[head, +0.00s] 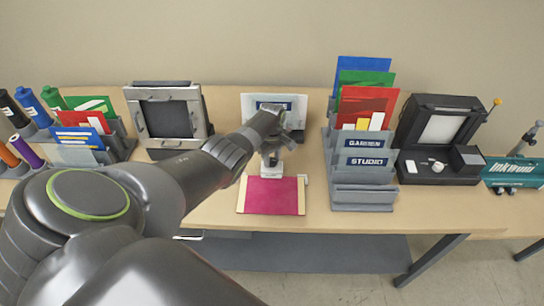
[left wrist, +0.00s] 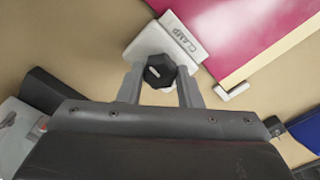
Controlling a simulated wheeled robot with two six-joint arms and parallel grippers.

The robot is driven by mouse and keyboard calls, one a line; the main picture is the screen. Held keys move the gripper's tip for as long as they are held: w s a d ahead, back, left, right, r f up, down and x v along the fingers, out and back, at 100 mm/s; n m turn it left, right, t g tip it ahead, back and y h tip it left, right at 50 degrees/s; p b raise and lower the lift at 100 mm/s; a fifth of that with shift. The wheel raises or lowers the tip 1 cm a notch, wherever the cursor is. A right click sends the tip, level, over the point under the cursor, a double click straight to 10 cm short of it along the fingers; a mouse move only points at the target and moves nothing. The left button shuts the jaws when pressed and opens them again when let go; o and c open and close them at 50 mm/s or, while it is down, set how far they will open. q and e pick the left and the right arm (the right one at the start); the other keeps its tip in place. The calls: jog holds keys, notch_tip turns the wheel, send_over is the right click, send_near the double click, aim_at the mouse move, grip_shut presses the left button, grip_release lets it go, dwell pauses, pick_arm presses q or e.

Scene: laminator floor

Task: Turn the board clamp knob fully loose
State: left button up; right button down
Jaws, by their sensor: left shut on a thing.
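The clamp (left wrist: 182,38), a white block with a plate lettered CLAMP, sits at the edge of the magenta board (head: 272,196). Its dark faceted knob (left wrist: 159,71) has a white mark on top. My left gripper (head: 268,147) reaches down over the clamp from behind the board in the head view. In the left wrist view its two grey fingers stand on either side of the knob, shut on it. The knob is hidden behind my gripper in the head view. The board also shows in the left wrist view (left wrist: 240,28). My right gripper is not in view.
A grey organiser with GARDEN and STUDIO labels (head: 364,198) stands right of the board. A dark machine (head: 440,140) is farther right. A framed screen unit (head: 168,116) and coloured bottles (head: 28,100) stand left. The tabletop (head: 225,213) is bare beside the board.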

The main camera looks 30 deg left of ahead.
aim_at(272, 160)
pick_arm(q)
jog(key=shift+w+r+n, duration=0.1)
jog(key=shift+n, duration=0.4)
jog(key=o, duration=1)
jog(key=shift+r+p, duration=0.45)
jog(key=shift+r, duration=0.1)
notch_tip(272, 160, up, 5)
jog(key=shift+f+p, duration=0.1)
jog(key=shift+p, duration=0.55)
notch_tip(272, 160, up, 12)
jog(key=shift+f+b, duration=0.25)
jog(key=shift+b, duration=0.65)
jog(key=shift+f, duration=0.1)
